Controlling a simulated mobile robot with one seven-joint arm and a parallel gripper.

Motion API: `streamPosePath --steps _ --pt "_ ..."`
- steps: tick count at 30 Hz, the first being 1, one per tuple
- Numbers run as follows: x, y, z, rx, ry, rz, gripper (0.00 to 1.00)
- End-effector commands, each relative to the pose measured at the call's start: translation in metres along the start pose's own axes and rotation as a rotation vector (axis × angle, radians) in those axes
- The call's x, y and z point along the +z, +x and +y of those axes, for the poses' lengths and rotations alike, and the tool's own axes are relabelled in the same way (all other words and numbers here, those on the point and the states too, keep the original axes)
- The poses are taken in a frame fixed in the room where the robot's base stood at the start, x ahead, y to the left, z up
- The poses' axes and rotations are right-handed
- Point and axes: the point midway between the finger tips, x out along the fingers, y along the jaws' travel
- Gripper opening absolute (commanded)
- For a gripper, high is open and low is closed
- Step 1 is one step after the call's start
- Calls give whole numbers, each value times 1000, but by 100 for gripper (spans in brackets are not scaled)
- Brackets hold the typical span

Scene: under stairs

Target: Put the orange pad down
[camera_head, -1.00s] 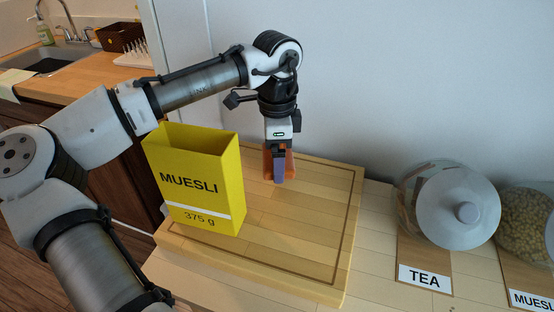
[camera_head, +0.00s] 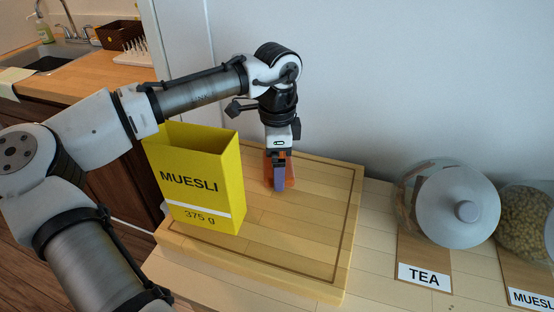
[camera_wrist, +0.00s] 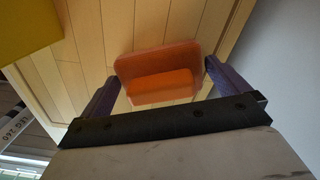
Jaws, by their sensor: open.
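The orange pad (camera_wrist: 162,88) lies between the two purple fingers of my gripper (camera_wrist: 161,72) in the wrist view, over the wooden board. My gripper is open, with a finger on either side of the pad; whether either one touches it is hard to tell. In the head view my gripper (camera_head: 279,185) points straight down at the back of the board (camera_head: 290,235), and the pad (camera_head: 289,172) shows partly behind the near finger. The pad appears to be at the board's surface, but its lower edge is partly hidden.
A yellow muesli box (camera_head: 205,180) stands on the board to the left of my gripper. A tea jar (camera_head: 455,210) and a muesli jar (camera_head: 525,222) stand to the right of the board. The board's front and right parts are clear. A wall rises behind.

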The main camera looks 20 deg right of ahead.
Motion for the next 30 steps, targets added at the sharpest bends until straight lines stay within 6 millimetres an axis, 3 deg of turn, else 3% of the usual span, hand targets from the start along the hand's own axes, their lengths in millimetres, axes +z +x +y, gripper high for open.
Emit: streamPosePath --steps 15,21,30 --pt "0 -100 -1 0 2 2 100" --pt "0 -116 0 1 2 2 100" --pt "0 -118 0 1 2 1 100"
